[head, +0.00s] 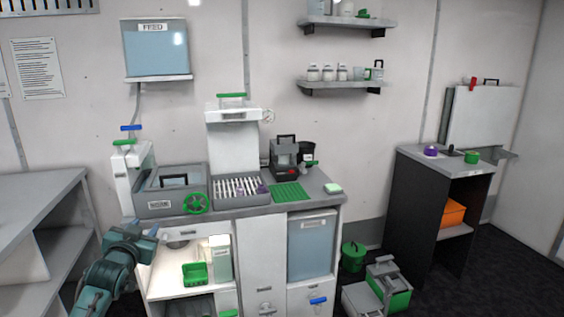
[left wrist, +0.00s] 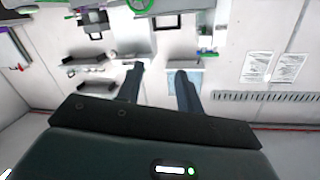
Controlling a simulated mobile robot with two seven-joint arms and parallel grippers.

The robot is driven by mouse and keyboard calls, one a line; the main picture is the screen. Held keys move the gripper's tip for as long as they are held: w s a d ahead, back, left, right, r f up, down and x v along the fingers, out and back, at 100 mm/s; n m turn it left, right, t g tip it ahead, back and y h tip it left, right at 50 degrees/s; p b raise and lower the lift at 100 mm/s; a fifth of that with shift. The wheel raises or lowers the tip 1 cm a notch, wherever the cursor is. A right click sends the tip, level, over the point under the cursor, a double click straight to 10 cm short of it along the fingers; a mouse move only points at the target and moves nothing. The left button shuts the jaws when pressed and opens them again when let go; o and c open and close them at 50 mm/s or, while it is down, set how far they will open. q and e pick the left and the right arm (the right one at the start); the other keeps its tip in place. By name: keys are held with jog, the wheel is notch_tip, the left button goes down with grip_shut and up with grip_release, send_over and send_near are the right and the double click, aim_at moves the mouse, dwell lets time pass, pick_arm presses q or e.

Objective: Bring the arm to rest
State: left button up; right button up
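My left arm comes in at the lower left of the head view. Its gripper (head: 143,231) is in front of the left end of the white cabinet, by the open compartment. In the left wrist view the two dark fingers (left wrist: 160,78) stand apart with nothing between them, so the gripper is open and empty. My right arm and right gripper show in neither view.
The cabinet's worktop (head: 325,190) carries a grey basin (head: 158,203), a tube rack (head: 240,198) and a green mat (head: 292,192). The open compartment holds a green basket (head: 195,273). A grey shelf unit (head: 50,195) stands left. A dark stand (head: 410,210) stands right.

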pick_arm(q)
jog(key=s+d+f+m+g+h, duration=0.1)
jog(key=s+d+f+g, duration=0.1)
jog(key=s+d+f, duration=0.5)
jog(key=s+d+f+g+h, duration=0.15)
jog(key=s+d+f, duration=0.25)
jog(key=s+f, duration=0.55)
jog(key=s+d+f+g, duration=0.1)
jog(key=s+d+f, duration=0.1)
jog(key=s, duration=0.5)
jog(key=s+d+f+g+h, duration=0.1)
jog(key=s+d+f, duration=0.2)
jog(key=s, duration=0.4)
jog(key=s+d+f+g+h, duration=0.1)
jog(key=s+d, duration=0.3)
jog(key=s, duration=0.4)
jog(key=shift+f+n, duration=0.4)
jog(key=shift+f, duration=0.45)
jog(key=shift+o, duration=0.2)
